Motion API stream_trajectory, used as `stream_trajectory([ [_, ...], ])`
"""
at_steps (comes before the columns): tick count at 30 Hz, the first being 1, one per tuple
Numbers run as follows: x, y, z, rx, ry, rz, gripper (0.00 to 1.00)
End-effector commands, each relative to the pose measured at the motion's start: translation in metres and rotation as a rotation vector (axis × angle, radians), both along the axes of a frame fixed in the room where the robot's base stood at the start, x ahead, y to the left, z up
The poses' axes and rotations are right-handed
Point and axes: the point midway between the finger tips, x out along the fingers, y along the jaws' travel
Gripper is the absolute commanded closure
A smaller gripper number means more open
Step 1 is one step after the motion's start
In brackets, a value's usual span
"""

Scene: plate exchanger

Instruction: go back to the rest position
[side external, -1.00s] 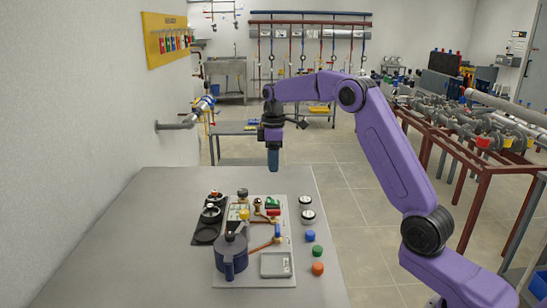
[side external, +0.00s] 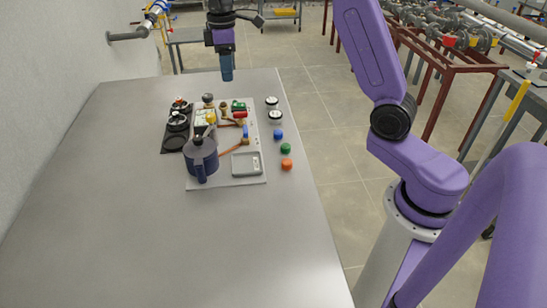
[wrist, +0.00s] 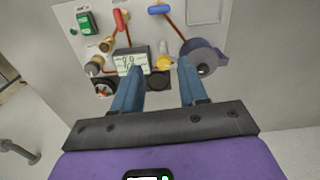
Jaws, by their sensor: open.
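My gripper (side external: 227,75) hangs pointing down in the air above the back edge of the work area on the grey table. In the wrist view my gripper (wrist: 158,75) shows two blue fingers spread apart with nothing held between them. Below it lies a light panel (side external: 217,181) of fittings. The panel carries a dark blue pot-shaped vessel (side external: 201,155), a small display, also in the wrist view (wrist: 129,64), a red-handled valve (side external: 240,115) and a blue-handled valve (side external: 245,131). The fingers are apart from all of these.
A black holder (side external: 174,141) with round gauges stands left of the panel. Two white-topped discs (side external: 272,101) and blue, green (side external: 285,148) and orange (side external: 286,164) caps lie to its right. The table's front and left (side external: 110,210) are bare. A pipe (side external: 128,36) juts from the left wall.

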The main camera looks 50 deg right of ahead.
Motion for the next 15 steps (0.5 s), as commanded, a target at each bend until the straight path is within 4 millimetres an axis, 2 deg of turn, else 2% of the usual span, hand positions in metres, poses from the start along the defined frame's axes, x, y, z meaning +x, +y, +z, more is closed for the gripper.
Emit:
stream_trajectory([
  [1,-0.014,0.015,0.003,0.000,-0.001,0.015,0.57],
  [6,-0.062,0.055,0.004,0.002,-0.003,0.050,0.57],
  [12,-0.129,0.088,0.002,0.006,-0.007,0.091,0.57],
  [15,-0.164,0.097,0.000,0.008,-0.009,0.111,0.57],
])
